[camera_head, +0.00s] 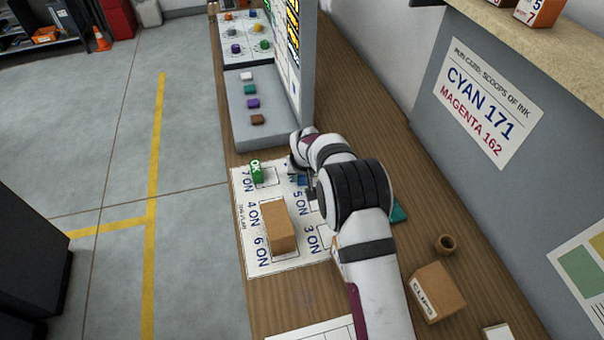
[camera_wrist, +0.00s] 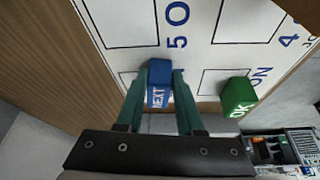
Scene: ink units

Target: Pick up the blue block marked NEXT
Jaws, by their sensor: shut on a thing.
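The blue block marked NEXT (camera_wrist: 158,72) is between the two green fingers of my gripper (camera_wrist: 159,80) in the wrist view. My gripper is shut on it. In the head view only a small blue part of the block (camera_head: 302,181) shows beside my arm, which hides the rest. The block is over the white printed sheet (camera_head: 247,215); I cannot tell whether it still touches it. The green block marked OK (camera_head: 257,172) sits on the same sheet to the left, and it also shows at the right in the wrist view (camera_wrist: 238,95).
A brown box (camera_head: 279,227) stands on the sheet. A grey panel (camera_head: 240,110) with several small colored pieces lies behind. A grey wall rises at the right.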

